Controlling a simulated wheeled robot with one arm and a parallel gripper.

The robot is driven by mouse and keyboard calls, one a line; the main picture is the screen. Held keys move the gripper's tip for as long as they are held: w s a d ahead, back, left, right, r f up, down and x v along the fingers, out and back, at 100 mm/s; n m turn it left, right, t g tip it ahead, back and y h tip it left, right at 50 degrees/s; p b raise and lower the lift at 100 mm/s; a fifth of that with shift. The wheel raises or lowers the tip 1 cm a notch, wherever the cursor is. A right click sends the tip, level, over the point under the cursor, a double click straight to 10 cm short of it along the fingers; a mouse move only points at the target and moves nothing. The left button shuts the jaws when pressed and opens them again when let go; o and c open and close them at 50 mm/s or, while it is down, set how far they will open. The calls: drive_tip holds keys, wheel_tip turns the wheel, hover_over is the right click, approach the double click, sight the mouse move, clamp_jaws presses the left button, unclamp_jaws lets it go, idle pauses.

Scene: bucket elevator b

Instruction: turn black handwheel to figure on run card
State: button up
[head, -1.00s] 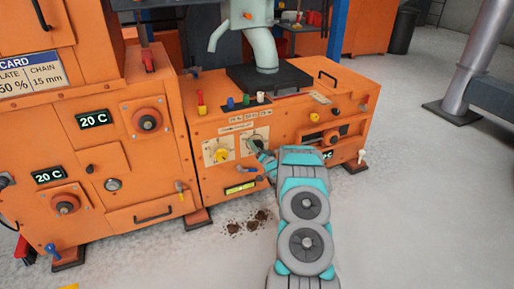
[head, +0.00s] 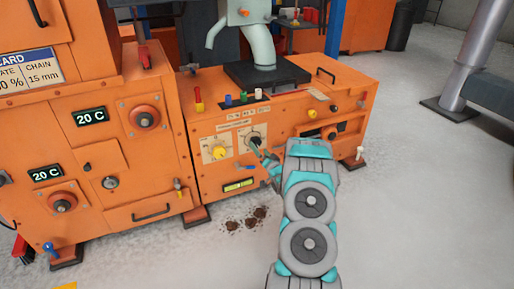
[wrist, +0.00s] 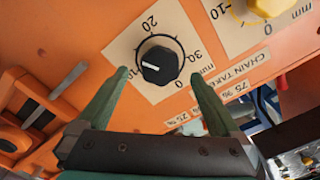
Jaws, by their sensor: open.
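The black handwheel (wrist: 158,65) is a small knob on a cream dial plate marked 0, 10, 20, 30 mm. Its white pointer mark lies to the left, between 10 and 20. In the head view the handwheel (head: 255,141) sits on the low orange machine's front. My gripper (wrist: 158,74) is open, with one green finger on each side of the handwheel; I cannot tell whether they touch it. In the head view my gripper (head: 262,150) is small and close to the dial. The run card (head: 30,70) is cut by the left edge; "CHAIN 15 mm" is readable.
A yellow knob (head: 219,153) on a similar dial plate is left of the black one. A blue-handled lever (head: 246,167) sits below. Several coloured pegs stand on the machine's top edge.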

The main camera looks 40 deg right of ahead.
drive_tip(key=shift+v, duration=1.2)
